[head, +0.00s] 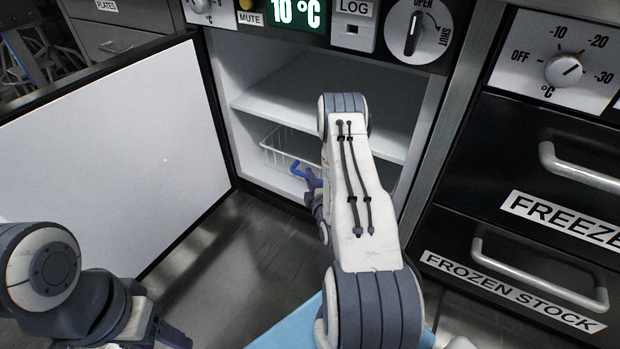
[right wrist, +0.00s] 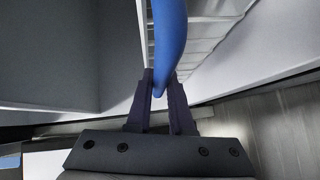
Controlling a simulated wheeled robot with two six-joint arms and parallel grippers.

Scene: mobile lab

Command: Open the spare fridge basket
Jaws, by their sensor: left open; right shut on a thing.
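The fridge basket (head: 283,150) is a white wire basket low inside the open fridge, under a white shelf (head: 300,105). Its blue handle (head: 298,169) is at the basket's front. My right gripper (head: 312,180) is shut on the blue handle. In the right wrist view, the handle (right wrist: 168,38) runs down between the fingers of the right gripper (right wrist: 160,98), with the wire side of the basket (right wrist: 205,28) beyond. My right arm hides the basket's right part. My left gripper (head: 174,338) is open at the bottom left edge, mostly out of view, away from the fridge.
The fridge door (head: 100,150) stands wide open to the left. Freezer drawers with bar handles (head: 530,270) are at the right. Bare floor (head: 235,250) lies in front of the fridge.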

